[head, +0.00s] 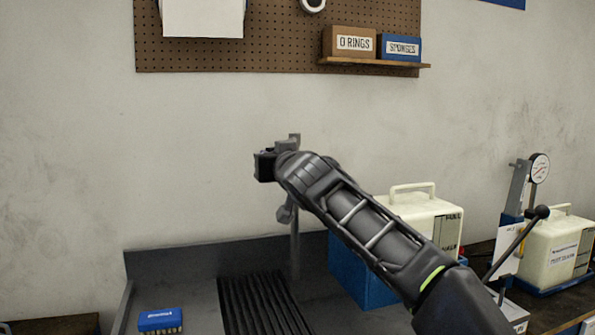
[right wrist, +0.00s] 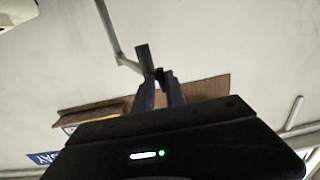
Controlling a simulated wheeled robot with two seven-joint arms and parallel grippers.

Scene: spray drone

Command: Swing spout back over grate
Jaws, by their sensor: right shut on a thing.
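The grey spout shows as a thin pipe (right wrist: 110,32) in the right wrist view, bending toward my right gripper (right wrist: 158,78). Its slim upright post (head: 294,245) stands behind the grate in the head view. My right gripper (head: 265,165) is shut on the spout, high above the basin; my arm and hand hide most of the spout. The dark ribbed grate (head: 255,305) lies in the grey basin, lower in the picture than the gripper. I cannot tell exactly how the spout lines up over it. My left gripper is out of view.
A blue box (head: 162,320) sits left of the grate in the basin (head: 200,262). Cream containers (head: 430,212) and a gauge stand (head: 539,168) are on the right. A pegboard (head: 240,50) and shelf hang above. The wall area left of the gripper is clear.

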